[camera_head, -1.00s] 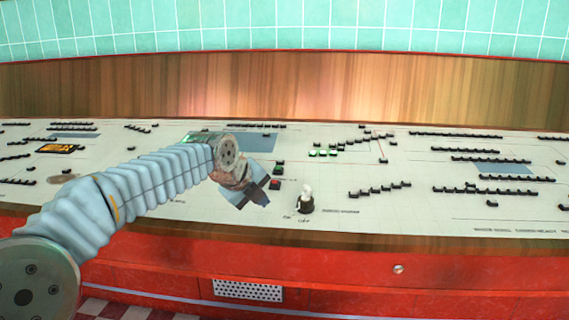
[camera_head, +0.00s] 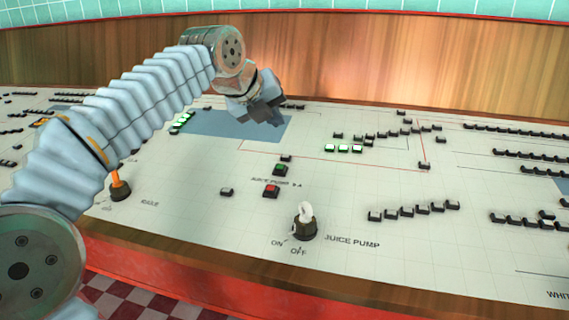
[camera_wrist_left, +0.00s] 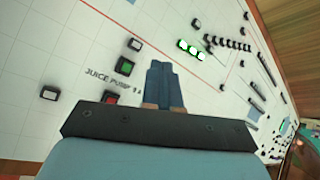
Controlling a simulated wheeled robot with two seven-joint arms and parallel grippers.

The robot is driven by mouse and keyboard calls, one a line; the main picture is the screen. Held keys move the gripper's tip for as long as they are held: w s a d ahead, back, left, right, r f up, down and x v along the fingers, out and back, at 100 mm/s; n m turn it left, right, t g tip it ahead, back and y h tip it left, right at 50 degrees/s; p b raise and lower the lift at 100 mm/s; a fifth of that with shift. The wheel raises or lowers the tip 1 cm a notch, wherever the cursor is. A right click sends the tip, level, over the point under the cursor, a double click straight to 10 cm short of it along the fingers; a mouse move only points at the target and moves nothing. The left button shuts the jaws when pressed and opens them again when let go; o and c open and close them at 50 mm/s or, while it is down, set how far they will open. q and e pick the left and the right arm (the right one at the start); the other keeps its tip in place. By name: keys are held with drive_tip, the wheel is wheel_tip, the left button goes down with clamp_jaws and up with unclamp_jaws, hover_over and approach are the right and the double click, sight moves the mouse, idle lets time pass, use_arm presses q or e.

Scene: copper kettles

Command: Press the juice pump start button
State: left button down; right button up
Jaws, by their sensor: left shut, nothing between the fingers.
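The control panel (camera_head: 330,185) carries a label reading JUICE PUMP with a green button (camera_head: 281,169) above it and a red button (camera_head: 271,191) below it. In the left wrist view the green button (camera_wrist_left: 125,67) is left of my fingers, and the red button (camera_wrist_left: 110,97) shows partly behind my gripper body. A white-topped juice pump switch (camera_head: 305,222) marked ON and OFF stands near the panel's front edge. My left gripper (camera_head: 272,108) is shut and empty, raised above the panel, apart from the buttons. My right gripper is not in view.
Lit green-white buttons (camera_head: 343,148) sit right of the juice pump buttons. An orange-topped switch (camera_head: 119,187) stands at the left, near my arm. A wooden backboard (camera_head: 400,60) rises behind the panel.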

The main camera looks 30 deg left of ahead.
use_arm(q)
drive_tip(key=shift+f, duration=0.1)
drive_tip(key=b, duration=0.4)
hover_over(277, 169)
drive_tip(key=f, duration=0.7)
drive_tip(key=shift+s+d+f, duration=0.1)
drive_tip(key=shift+s+f, duration=0.05)
drive_tip(key=shift+s, duration=0.2)
drive_tip(key=shift+w+f+b, duration=0.2)
drive_tip(key=shift+f+b, duration=0.1)
drive_tip(key=shift+f, duration=0.35)
idle(0.7)
drive_tip(key=shift+f, duration=0.35)
drive_tip(key=shift+w+f+b, duration=0.1)
drive_tip(key=shift+f+b, duration=0.3)
drive_tip(key=shift+b, duration=0.15)
idle(0.3)
drive_tip(key=shift+r, duration=0.2)
drive_tip(key=shift+r+p, duration=0.6)
